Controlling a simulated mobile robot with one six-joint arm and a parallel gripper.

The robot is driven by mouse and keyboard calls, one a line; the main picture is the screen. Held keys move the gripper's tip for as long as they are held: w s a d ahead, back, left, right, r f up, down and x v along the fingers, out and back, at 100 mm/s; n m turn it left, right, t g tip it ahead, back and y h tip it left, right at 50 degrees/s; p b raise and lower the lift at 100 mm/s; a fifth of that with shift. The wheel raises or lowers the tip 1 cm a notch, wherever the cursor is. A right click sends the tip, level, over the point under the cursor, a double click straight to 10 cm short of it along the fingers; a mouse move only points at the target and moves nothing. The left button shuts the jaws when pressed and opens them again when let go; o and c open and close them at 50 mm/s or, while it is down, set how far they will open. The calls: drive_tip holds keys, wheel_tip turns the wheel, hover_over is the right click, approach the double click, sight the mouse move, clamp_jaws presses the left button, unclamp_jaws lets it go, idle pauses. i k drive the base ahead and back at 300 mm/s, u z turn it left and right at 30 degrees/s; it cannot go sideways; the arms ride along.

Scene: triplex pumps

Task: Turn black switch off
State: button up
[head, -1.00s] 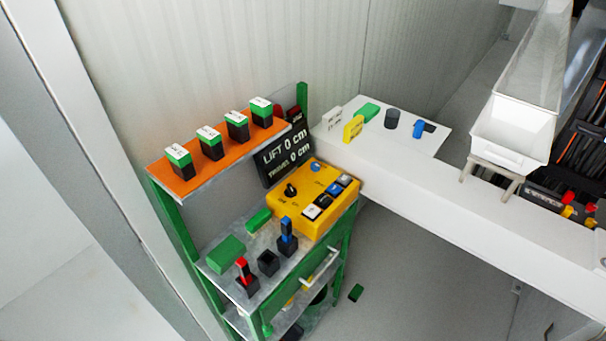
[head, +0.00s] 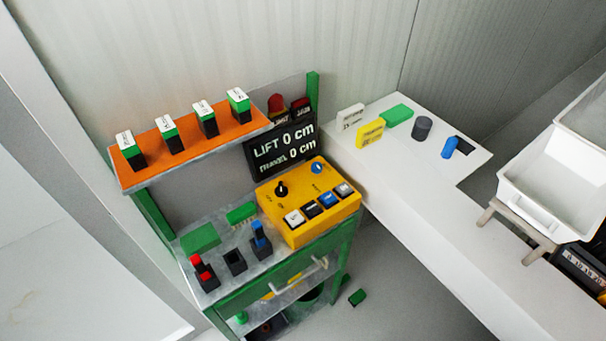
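A yellow control box (head: 292,236) sits on the grey top of a green-framed cart. A black rotary switch (head: 281,189) stands at the left of its upper face, with small markings around it too small to read for sure. A blue knob (head: 317,168) is at the far right of the box. My gripper is not in view.
A display (head: 282,152) reading LIFT 0 cm stands behind the box. An orange shelf (head: 192,156) with several green-and-black blocks overhangs the cart at left. Red (head: 203,270) and blue (head: 260,240) handled pieces stand in front. A white counter (head: 400,190) adjoins at right.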

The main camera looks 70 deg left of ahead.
sight(282, 191)
drive_tip(key=z, duration=0.05)
drive_tip(key=i, duration=0.2)
drive_tip(key=z, duration=0.2)
drive_tip(key=k, duration=0.15)
drive_tip(key=u, duration=2.95)
drive_tip(key=k, duration=0.25)
drive_tip(key=u, duration=1.9)
